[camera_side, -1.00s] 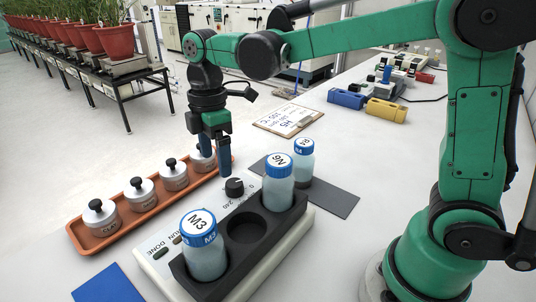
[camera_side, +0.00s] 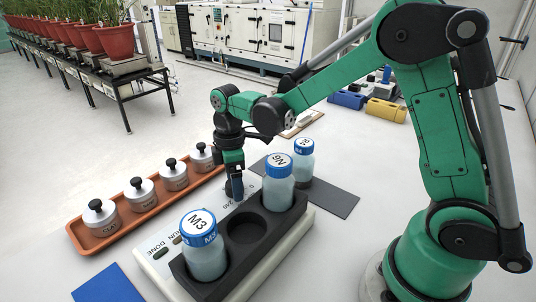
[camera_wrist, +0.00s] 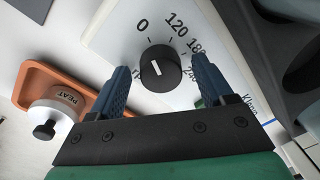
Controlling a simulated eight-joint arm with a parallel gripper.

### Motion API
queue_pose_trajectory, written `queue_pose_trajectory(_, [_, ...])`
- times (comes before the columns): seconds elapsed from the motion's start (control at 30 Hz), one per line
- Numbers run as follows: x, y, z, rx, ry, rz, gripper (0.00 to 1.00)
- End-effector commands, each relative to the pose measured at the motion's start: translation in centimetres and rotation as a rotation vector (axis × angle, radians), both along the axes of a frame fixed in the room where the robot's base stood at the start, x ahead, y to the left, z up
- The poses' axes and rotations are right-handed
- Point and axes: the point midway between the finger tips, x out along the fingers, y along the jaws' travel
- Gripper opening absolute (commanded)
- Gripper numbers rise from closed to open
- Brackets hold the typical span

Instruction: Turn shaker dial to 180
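The shaker dial (camera_wrist: 160,68) is a black round knob with a short white mark on its face. In the wrist view it sits between the two blue fingers of my gripper (camera_wrist: 159,72). The fingers are open, with a small gap visible on each side of the knob. The printed numbers 0, 120 and 180 show around the dial; the right finger partly hides the print beyond 180. The exact scale value at the white mark is hard to read. In the side view my gripper (camera_side: 235,190) points down over the shaker (camera_side: 160,262) and mostly hides the dial.
The shaker's black rack (camera_side: 272,238) holds bottle M3 (camera_side: 205,255) and a second blue-capped bottle (camera_side: 278,187), with an empty hole between. Another bottle (camera_side: 303,165) stands on a grey mat (camera_side: 335,197). An orange tray (camera_side: 80,238) with several lidded pots lies left.

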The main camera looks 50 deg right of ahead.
Motion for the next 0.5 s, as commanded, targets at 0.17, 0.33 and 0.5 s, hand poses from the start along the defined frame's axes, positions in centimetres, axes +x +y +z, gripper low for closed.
queue_pose_trajectory(0.17, [-0.01, 0.00, 0.02, 0.000, 0.000, 0.000, 0.20])
queue_pose_trajectory(0.33, [-0.01, 0.00, 0.03, 0.000, 0.000, -0.001, 0.00])
queue_pose_trajectory(0.5, [-0.01, 0.00, 0.04, 0.000, 0.001, -0.030, 0.00])
